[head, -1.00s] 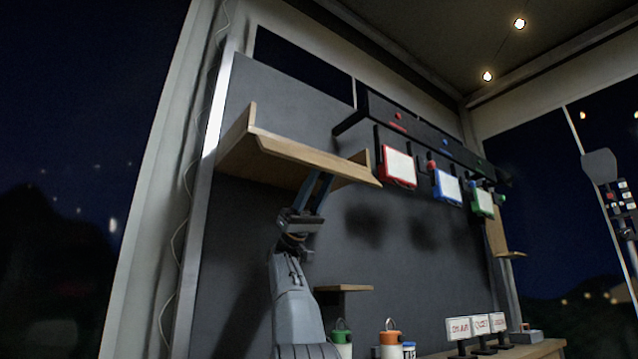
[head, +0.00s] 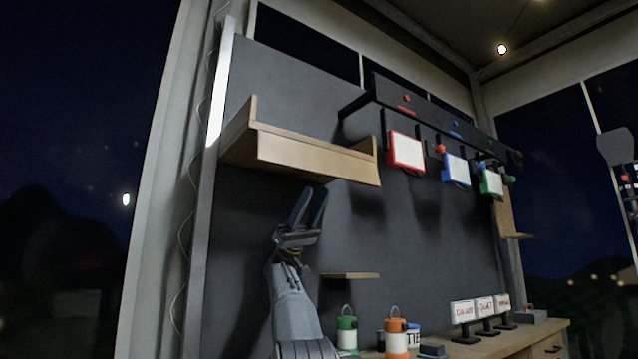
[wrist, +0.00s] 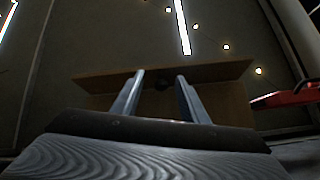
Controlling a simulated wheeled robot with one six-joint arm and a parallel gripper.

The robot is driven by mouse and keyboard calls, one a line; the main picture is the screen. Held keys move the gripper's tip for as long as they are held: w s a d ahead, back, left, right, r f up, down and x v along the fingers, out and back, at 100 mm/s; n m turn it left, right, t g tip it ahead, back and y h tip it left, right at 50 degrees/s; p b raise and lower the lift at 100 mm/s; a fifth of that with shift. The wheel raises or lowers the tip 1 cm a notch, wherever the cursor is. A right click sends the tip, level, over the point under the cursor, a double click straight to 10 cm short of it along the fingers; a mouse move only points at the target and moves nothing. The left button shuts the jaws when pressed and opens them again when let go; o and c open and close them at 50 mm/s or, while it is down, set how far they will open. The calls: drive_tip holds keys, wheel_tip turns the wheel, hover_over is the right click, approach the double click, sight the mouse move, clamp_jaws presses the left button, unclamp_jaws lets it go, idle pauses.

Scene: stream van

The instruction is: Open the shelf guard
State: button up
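The wooden wall shelf (head: 240,138) is mounted high at the left of the dark back panel. The shelf guard (head: 315,158) is the long wooden board across its front, and its broad face shows in the head view. My gripper (head: 310,190) is just below the guard, pointing up, fingers apart and empty. In the wrist view, the fingers (wrist: 160,75) are spread with wood (wrist: 225,95) beyond them. A small dark round spot on the wood shows between the fingertips. I cannot tell whether a finger touches the guard.
Red (head: 406,152), blue (head: 456,170) and green (head: 491,183) framed panels hang from a black rail to the right. A small shelf (head: 350,276) is below. Bottles (head: 396,338) and signs (head: 485,308) stand on the counter. Open air surrounds my gripper.

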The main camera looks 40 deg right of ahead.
drive_tip(key=shift+w+f, duration=0.2)
drive_tip(key=shift+f, duration=0.05)
drive_tip(key=shift+c, duration=0.2)
